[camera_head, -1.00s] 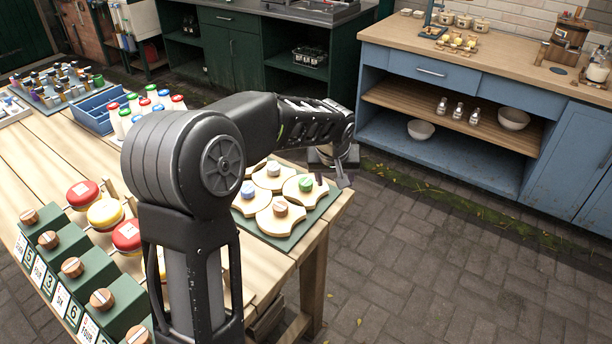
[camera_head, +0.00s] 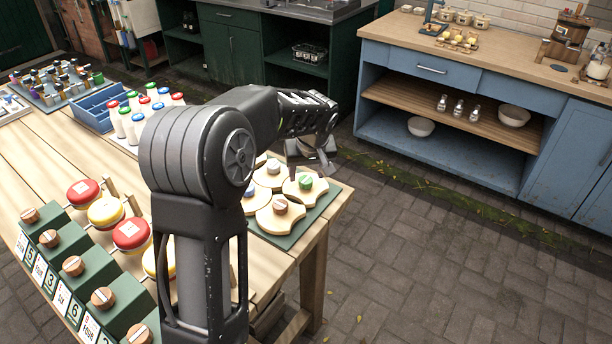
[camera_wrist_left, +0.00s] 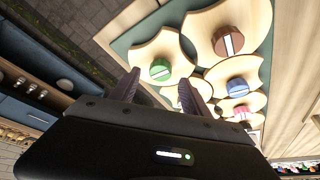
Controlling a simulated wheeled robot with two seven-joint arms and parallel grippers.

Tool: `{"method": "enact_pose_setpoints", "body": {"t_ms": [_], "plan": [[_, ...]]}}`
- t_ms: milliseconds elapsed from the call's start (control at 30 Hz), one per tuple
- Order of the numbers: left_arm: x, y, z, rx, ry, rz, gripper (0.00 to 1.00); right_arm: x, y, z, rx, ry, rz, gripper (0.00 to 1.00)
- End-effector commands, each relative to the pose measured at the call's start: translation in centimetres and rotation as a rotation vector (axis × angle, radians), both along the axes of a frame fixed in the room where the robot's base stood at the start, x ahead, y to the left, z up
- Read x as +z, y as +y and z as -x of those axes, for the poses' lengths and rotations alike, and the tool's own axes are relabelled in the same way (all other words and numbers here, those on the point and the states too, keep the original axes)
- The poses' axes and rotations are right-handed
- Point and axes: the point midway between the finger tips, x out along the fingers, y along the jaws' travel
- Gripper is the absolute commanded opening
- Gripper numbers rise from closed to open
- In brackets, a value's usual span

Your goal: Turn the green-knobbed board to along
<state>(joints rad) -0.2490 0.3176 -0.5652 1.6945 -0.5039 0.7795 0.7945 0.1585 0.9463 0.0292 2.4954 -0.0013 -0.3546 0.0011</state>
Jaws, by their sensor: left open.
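The green-knobbed board (camera_head: 306,186) is a pale wooden piece with curved edges on a green mat (camera_head: 322,207) at the table's right corner. Its green knob has a white stripe and also shows in the left wrist view (camera_wrist_left: 160,70). Boards with a brown knob (camera_head: 280,205), a blue knob (camera_wrist_left: 237,87) and other knobs sit close beside it. My left gripper (camera_head: 308,172) is open and empty, above and close to the green-knobbed board in the head view. In the wrist view its two fingers (camera_wrist_left: 160,92) point toward the boards. My right gripper is not in view.
Red and yellow round pieces (camera_head: 106,210) and a row of green blocks with wooden knobs (camera_head: 72,265) stand on the table's left. Bottles with coloured caps (camera_head: 140,112) stand behind my arm. A blue cabinet (camera_head: 450,135) stands across the paved floor.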

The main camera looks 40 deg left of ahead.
Motion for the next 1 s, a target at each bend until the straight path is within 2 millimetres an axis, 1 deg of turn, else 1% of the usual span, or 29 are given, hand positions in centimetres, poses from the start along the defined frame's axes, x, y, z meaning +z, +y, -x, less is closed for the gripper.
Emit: {"method": "enact_pose_setpoints", "body": {"t_ms": [33,100,200,333,533,1000], "plan": [[-0.7,0.3,-0.1,0.002,0.005,-0.001,0.55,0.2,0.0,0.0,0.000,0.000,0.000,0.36],[-1.6,0.5,-0.4,0.001,0.004,-0.001,0.55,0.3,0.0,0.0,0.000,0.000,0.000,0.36],[-2.4,0.8,-0.6,0.001,0.002,-0.001,0.55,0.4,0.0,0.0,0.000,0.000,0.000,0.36],[-2.8,0.9,-0.8,-0.001,0.000,0.000,0.55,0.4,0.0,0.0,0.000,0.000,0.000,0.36],[-2.8,0.8,-0.8,0.000,0.000,0.000,0.55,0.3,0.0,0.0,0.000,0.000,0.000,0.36],[-2.8,0.8,-0.8,0.000,0.000,0.000,0.17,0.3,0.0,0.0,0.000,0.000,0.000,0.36]]}}
